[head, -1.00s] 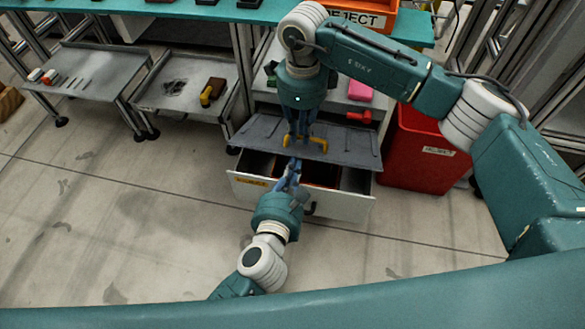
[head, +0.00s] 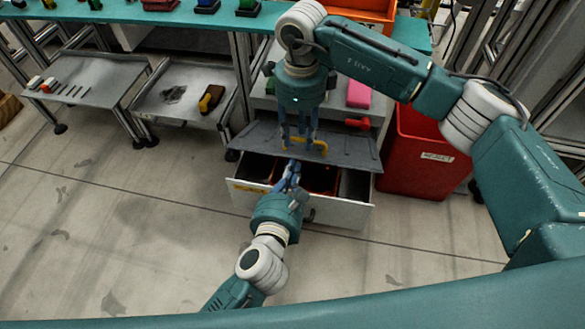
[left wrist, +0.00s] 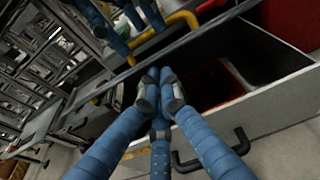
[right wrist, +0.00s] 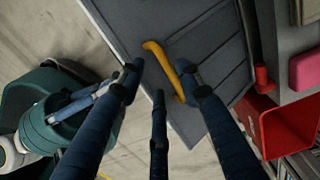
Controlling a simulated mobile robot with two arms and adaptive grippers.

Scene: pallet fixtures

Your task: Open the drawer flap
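The drawer (head: 335,211) stands pulled out, and its interior shows below the flap's front edge. The dark grey drawer flap (head: 350,147) lies tilted above it, with a yellow handle (right wrist: 165,68) on top. My right gripper (head: 301,143) points down at this handle. Its fingers (right wrist: 160,82) are apart and straddle the handle; contact cannot be told. My left gripper (head: 293,167) is at the flap's front edge over the drawer opening. In the left wrist view its fingertips (left wrist: 160,95) are drawn together just below that edge, with nothing visible between them.
A red bin (head: 415,170) stands close to the drawer's right. A red handle (head: 358,123) and a pink block (head: 359,94) are behind the flap. Grey side tables (head: 85,72) stand left. The floor in front is clear.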

